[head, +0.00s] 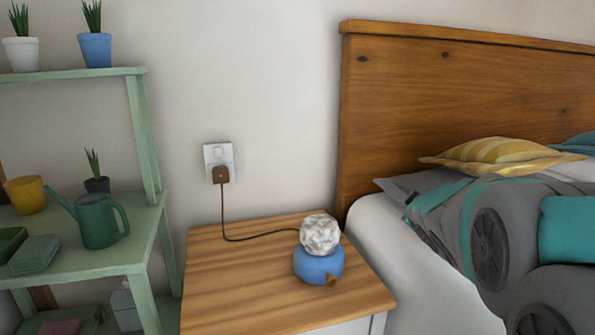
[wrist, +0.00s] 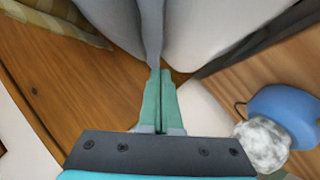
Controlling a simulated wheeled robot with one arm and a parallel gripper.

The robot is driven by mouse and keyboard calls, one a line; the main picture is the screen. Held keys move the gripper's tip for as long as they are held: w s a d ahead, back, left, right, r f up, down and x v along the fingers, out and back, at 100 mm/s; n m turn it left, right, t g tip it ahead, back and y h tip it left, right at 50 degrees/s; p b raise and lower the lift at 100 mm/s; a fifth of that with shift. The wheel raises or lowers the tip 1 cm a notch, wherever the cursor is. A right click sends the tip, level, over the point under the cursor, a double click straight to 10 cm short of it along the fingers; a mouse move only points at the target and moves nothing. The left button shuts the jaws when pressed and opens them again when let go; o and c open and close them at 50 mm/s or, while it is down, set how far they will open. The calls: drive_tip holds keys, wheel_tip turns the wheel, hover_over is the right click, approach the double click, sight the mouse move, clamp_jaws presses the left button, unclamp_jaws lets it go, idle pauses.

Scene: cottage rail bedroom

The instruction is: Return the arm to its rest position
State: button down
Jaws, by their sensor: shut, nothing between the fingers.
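My gripper (wrist: 161,75) shows in the wrist view with its two green fingers together and nothing between them. It is over the bed side, with the white bedding (wrist: 205,30) and the wooden headboard (wrist: 60,75) behind it. In the head view, my grey and teal arm is folded at the right, in front of the bed, and I cannot make out the fingertips there. The lamp, with a blue base (head: 318,266) and a white globe (head: 320,234), stands upright on the nightstand (head: 225,280). The lamp is apart from my gripper at the right of the wrist view (wrist: 285,112).
A brown plug (head: 220,174) sits in the wall socket (head: 218,154), its cord running to the lamp. A green shelf (head: 105,258) with plant pots and a watering can (head: 97,221) stands left. The headboard (head: 450,90) and a yellow pillow (head: 495,152) are right. The nightstand's left part is clear.

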drive_tip(key=s+a+f+m+g, duration=0.25)
drive_tip(key=s+f, duration=0.35)
drive_tip(key=s, duration=0.4)
drive_tip(key=s+a+f+m+g+y, duration=0.15)
drive_tip(key=s+f+g, duration=0.3)
drive_tip(key=s, duration=0.45)
drive_tip(key=s+a+f+m+g, duration=0.1)
drive_tip(key=s+f+m+g, duration=0.2)
drive_tip(key=s+f, duration=0.5)
drive_tip(key=s+a+g+y, duration=0.1)
drive_tip(key=s+a+g, duration=0.3)
drive_tip(key=s, duration=1)
drive_tip(key=shift+s+a+f+m, duration=0.2)
drive_tip(key=shift+a+f+m, duration=0.1)
drive_tip(key=shift+a, duration=0.7)
